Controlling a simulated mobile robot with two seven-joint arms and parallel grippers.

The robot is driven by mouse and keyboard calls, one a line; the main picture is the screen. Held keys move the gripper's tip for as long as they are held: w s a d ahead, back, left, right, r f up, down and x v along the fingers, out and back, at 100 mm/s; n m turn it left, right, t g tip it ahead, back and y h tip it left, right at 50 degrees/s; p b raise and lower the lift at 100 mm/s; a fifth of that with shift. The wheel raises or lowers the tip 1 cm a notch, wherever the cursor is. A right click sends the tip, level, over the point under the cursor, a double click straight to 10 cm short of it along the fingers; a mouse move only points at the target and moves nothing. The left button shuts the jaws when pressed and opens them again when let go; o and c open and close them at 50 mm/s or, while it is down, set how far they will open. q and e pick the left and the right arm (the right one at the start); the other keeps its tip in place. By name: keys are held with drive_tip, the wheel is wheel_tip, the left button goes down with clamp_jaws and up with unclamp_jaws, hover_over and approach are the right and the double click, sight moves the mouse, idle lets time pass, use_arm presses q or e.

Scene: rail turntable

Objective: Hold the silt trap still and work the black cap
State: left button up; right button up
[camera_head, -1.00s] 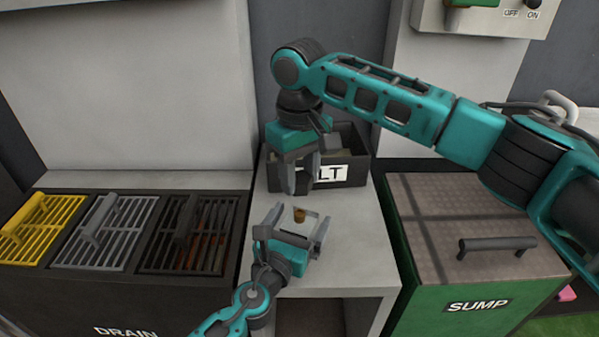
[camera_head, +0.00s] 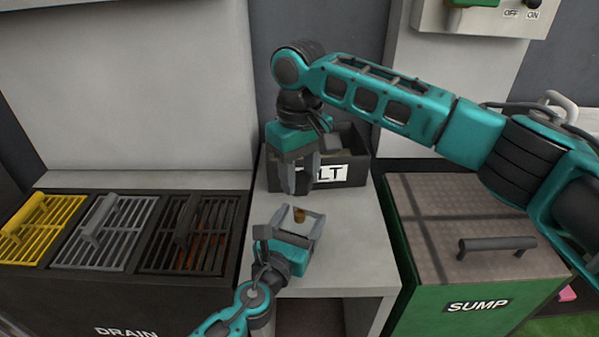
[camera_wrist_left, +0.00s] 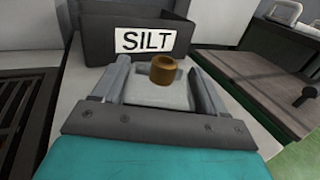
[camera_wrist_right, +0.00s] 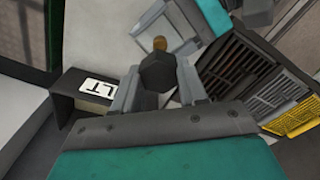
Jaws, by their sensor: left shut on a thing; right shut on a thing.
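The silt trap (camera_head: 301,226) is a pale grey block with a brown, open-topped neck (camera_wrist_left: 163,69). My left gripper (camera_head: 298,218) is shut on its sides, with one finger on either side in the left wrist view. It holds the trap over the grey stand. The black cap (camera_wrist_right: 157,72) is a dark hexagonal piece. My right gripper (camera_wrist_right: 158,88) is shut on it, pointing down above and behind the trap in the head view. The cap is apart from the neck. In the head view the right fingers largely hide the cap.
A dark bin labelled SILT (camera_head: 345,172) stands on the grey stand (camera_head: 352,235) just behind the grippers. The drain with yellow, grey and black grates (camera_head: 190,235) is at the left. The green sump box (camera_head: 425,275) with a handled lid is at the right.

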sight(300, 212)
idle(0.6)
drive_tip(key=shift+f, duration=1.9)
drive_tip(key=shift+f, duration=1.8)
idle(1.2)
drive_tip(key=o, duration=0.6)
drive_tip(key=shift+c, duration=0.2)
drive_tip(key=c, duration=0.5)
drive_tip(key=m, duration=0.6)
drive_tip(key=shift+c, duration=0.2)
